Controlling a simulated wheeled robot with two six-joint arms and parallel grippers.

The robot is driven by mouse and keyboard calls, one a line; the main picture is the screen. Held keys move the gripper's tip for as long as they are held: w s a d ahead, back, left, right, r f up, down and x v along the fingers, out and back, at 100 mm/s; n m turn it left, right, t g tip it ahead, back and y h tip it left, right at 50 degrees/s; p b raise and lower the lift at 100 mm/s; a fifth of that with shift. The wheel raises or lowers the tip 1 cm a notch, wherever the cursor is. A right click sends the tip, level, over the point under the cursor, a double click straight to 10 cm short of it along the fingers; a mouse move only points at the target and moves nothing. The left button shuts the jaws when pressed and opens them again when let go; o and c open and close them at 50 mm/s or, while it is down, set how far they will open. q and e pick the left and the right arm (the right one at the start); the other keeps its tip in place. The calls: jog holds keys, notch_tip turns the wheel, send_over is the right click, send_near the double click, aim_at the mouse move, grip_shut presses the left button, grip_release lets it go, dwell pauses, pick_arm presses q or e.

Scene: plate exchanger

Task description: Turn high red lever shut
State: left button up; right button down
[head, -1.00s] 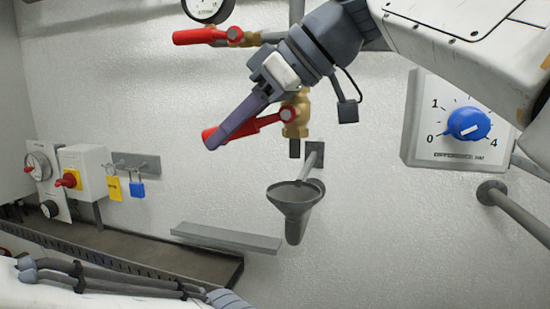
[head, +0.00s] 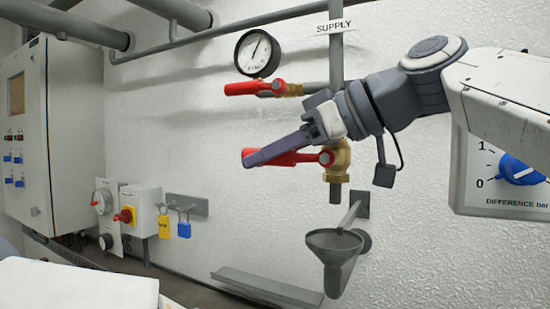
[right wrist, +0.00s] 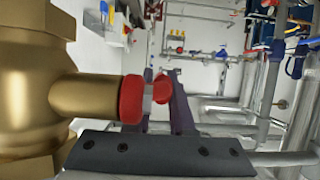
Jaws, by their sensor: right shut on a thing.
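Two red levers show on the wall pipe in the head view. The upper red lever (head: 252,88) lies about level under a round gauge, with nothing touching it. The lower red lever (head: 297,158) sits on a brass valve (head: 340,165) and points left, about level. My right gripper (head: 252,159) is shut on the lower lever's handle, and its finger hides part of it. In the right wrist view, the red lever (right wrist: 160,88) lies between the dark fingers, with the brass valve body (right wrist: 30,80) close at the left. My left gripper is not in view.
A grey funnel (head: 335,243) stands below the valve. A pressure gauge (head: 258,53) is above, and a dial box with a blue knob (head: 520,170) is at right. A control cabinet (head: 75,130) stands at left. A grey ledge (head: 265,288) runs below.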

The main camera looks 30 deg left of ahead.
jog(key=c, duration=0.8)
grip_release()
jog(key=shift+r, duration=0.15)
jog(key=shift+d, duration=0.15)
jog(key=shift+d+r, duration=0.1)
jog(key=shift+d, duration=0.15)
jog(key=b+v, duration=0.1)
jog(key=v, duration=0.8)
jog(key=shift+d+r, duration=0.15)
jog(key=shift+d, duration=0.15)
